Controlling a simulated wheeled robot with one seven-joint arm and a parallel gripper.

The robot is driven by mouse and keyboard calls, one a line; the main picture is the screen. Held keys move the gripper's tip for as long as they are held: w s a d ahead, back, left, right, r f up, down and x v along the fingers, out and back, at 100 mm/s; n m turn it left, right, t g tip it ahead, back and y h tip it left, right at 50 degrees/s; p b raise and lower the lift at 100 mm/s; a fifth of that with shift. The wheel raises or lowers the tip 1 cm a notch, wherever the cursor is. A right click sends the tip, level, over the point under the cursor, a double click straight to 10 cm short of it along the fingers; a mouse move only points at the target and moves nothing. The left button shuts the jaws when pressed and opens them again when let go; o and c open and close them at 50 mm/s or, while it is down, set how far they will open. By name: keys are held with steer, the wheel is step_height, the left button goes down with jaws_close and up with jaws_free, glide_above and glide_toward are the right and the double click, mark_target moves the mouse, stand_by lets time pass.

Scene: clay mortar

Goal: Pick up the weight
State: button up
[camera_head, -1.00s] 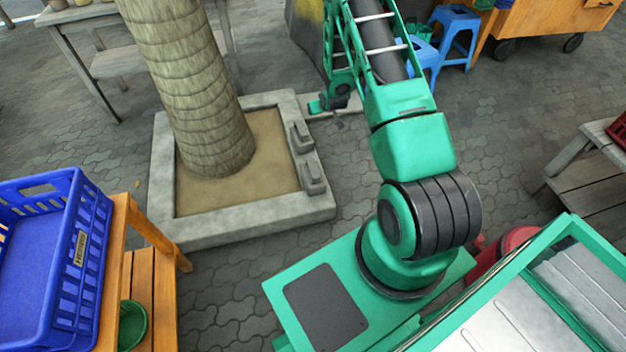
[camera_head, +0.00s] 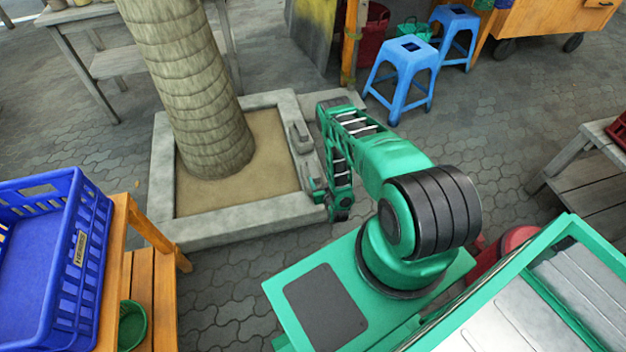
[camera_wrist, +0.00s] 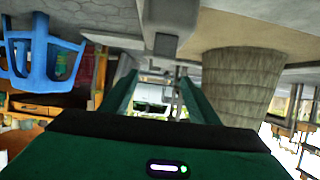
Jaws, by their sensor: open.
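Two grey block-like weights with raised tops sit on the right rim of the stone planter. The farther one (camera_head: 300,137) is clear of my arm in the head view. The nearer one (camera_head: 313,176) is beside my gripper (camera_head: 322,192), which is small and partly merged with the arm there. The wrist view is upside down and shows one grey weight (camera_wrist: 168,20) at top centre, on the rim. My gripper (camera_wrist: 158,80) is open, its two green fingers apart and nothing held between them. The weight lies above the fingers in that picture, apart from them.
The stone planter (camera_head: 230,225) holds sand and a thick palm trunk (camera_head: 190,90). Blue stools (camera_head: 405,70) stand at the back. A blue crate (camera_head: 50,260) is on a wooden table at left.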

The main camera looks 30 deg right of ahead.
mark_target(314, 169)
steer(key=shift+f+x, duration=0.15)
steer(key=shift+x, duration=2.45)
steer(key=shift+f+x, duration=0.2)
steer(key=shift+x, duration=2.35)
steer(key=shift+s+a, duration=0.1)
steer(key=shift+a, duration=0.1)
jaws_close()
steer(key=shift+w+d+r, duration=0.1)
steer(key=shift+w+r, duration=0.1)
